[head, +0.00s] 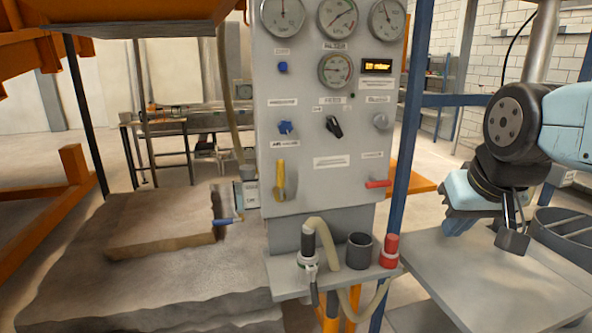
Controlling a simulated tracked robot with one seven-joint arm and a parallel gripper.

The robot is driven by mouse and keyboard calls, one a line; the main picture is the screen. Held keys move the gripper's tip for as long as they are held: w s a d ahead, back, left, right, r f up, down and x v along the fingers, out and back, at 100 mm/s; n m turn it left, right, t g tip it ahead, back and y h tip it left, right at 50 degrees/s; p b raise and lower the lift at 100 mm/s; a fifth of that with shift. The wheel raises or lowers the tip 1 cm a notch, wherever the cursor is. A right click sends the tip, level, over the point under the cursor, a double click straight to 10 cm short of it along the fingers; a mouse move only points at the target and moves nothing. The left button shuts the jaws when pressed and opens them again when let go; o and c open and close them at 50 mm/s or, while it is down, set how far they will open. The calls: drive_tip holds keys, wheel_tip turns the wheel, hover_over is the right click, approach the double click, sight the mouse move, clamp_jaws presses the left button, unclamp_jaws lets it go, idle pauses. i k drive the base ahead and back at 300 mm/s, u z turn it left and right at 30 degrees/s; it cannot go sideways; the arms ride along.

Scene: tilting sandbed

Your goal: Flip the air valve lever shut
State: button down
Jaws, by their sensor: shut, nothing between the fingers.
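A grey control panel (320,115) stands upright in the middle of the head view. A yellow lever (281,176) hangs nearly vertical at its lower left, under a small label that seems to read as the air valve's. A red lever (377,184) lies nearly horizontal at the panel's lower right. A blue-handled lever (226,221) sticks out left of the panel. I cannot tell for certain which lever is the air valve's. My gripper (513,241) is at the right, pointing down over a grey tabletop, shut and empty, well apart from the panel.
A blue post (407,130) stands between the panel and my arm. The grey tabletop (465,290) is mostly clear. A dark round bin (565,232) stands at right.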

sight(280, 163)
drive_tip(key=k, duration=1.35)
drive_tip(key=u, duration=0.3)
drive_tip(key=i, duration=0.65)
drive_tip(key=u, duration=0.6)
drive_tip(key=i, duration=0.9)
drive_tip(key=z, duration=0.35)
